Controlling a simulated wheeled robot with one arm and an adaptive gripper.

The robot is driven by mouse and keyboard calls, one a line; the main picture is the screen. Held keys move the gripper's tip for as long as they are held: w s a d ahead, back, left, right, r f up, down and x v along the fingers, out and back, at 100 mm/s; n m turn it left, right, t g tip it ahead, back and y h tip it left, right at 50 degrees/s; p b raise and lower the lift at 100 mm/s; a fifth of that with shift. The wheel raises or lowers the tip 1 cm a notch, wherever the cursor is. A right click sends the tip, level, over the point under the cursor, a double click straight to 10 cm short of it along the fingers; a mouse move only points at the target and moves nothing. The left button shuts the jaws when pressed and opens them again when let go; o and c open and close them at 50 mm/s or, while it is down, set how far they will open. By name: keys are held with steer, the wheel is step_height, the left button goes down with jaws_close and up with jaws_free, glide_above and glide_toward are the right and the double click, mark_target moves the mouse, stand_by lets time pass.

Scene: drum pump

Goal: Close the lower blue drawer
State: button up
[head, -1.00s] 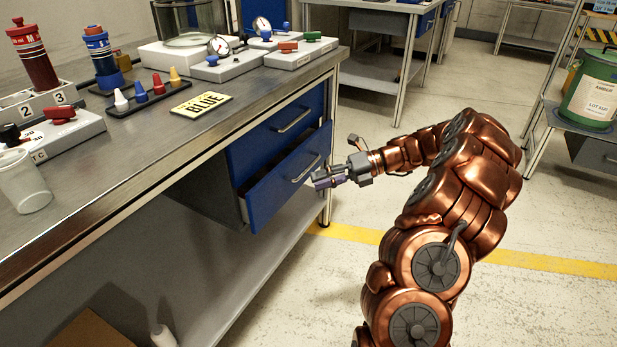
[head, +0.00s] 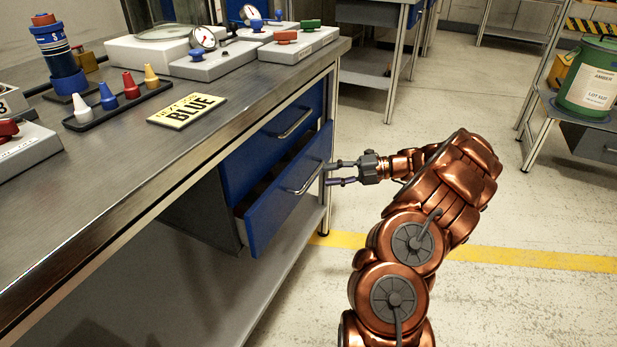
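The lower blue drawer (head: 285,203) under the workbench stands partly open, with a dark gap above its front panel. Its silver bar handle (head: 304,181) faces my arm. The upper blue drawer (head: 262,150) above it looks shut. My gripper (head: 334,174) is at the right end of the lower drawer's front, close to the handle. Its two fingers are spread apart and nothing shows between them. I cannot tell whether a fingertip touches the drawer front.
The workbench top (head: 190,160) holds a yellow BLUE sign (head: 187,110), coloured pegs on a black tray (head: 117,108) and gauge boxes. A bench leg (head: 328,200) stands just behind my gripper. The floor to the right is clear, up to a rack with a green drum (head: 592,80).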

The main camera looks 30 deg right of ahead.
mark_target(312, 175)
steer(key=b+x, duration=0.2)
steer(key=x, duration=0.4)
steer(key=shift+c, duration=0.2)
jaws_close()
stand_by(0.5)
